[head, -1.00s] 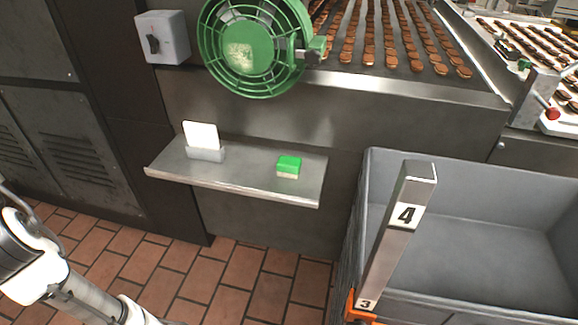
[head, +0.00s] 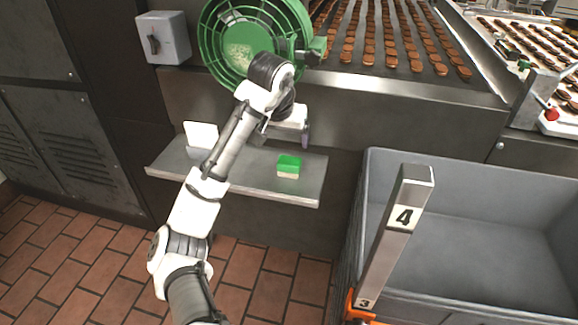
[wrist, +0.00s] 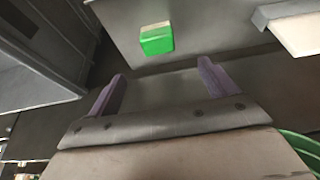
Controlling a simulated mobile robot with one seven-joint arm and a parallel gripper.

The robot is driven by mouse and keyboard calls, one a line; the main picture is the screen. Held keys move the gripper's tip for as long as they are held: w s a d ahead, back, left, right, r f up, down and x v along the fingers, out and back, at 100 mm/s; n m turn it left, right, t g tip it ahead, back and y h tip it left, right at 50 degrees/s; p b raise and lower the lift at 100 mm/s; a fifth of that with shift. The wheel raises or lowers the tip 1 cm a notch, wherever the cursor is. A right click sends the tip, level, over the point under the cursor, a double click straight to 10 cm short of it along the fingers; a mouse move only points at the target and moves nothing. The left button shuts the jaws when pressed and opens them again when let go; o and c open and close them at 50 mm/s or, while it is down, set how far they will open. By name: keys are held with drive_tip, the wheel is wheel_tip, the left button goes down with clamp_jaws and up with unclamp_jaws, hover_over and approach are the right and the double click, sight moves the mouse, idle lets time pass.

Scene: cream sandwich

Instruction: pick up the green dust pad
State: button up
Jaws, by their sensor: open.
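The green dust pad (head: 289,163) is a small block with a green top and a pale lower layer. It lies on the right part of the metal shelf (head: 245,190). In the wrist view the pad (wrist: 157,40) is beyond the fingertips, about midway between them from left to right. My gripper (wrist: 162,76) is open and empty, with its two purple fingers apart. In the head view my gripper (head: 305,135) is above the shelf, above the pad and slightly to its right, not touching it; its fingers are mostly hidden there.
A white card in a grey holder (head: 200,140) stands on the shelf's left part, partly behind my arm. A green fan (head: 215,45) is above the shelf. A grey bin (head: 470,165) and a metal post marked 4 (head: 385,255) stand to the right.

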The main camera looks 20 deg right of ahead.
sight(289, 161)
drive_tip(key=b+x, duration=0.2)
drive_tip(key=x, duration=0.6)
drive_tip(key=shift+d, duration=0.1)
drive_tip(key=shift+x, duration=2.55)
drive_tip(key=shift+s, duration=0.1)
drive_tip(key=c, duration=1.2)
drive_tip(key=shift+r, duration=0.15)
drive_tip(key=shift+s+r, duration=0.2)
drive_tip(key=shift+r, duration=0.1)
drive_tip(key=r, duration=0.6)
drive_tip(key=shift+s+a+r, duration=0.1)
drive_tip(key=shift+a+r, duration=0.15)
drive_tip(key=s+a, duration=0.3)
drive_tip(key=s, duration=0.2)
drive_tip(key=s+a+p, duration=0.1)
drive_tip(key=s+a, duration=0.3)
drive_tip(key=s, duration=0.1)
drive_tip(key=s+a, duration=0.3)
drive_tip(key=s, duration=0.3)
drive_tip(key=shift+a+f+p, duration=0.2)
drive_tip(key=shift+a+p, duration=0.1)
drive_tip(key=shift+p, duration=0.05)
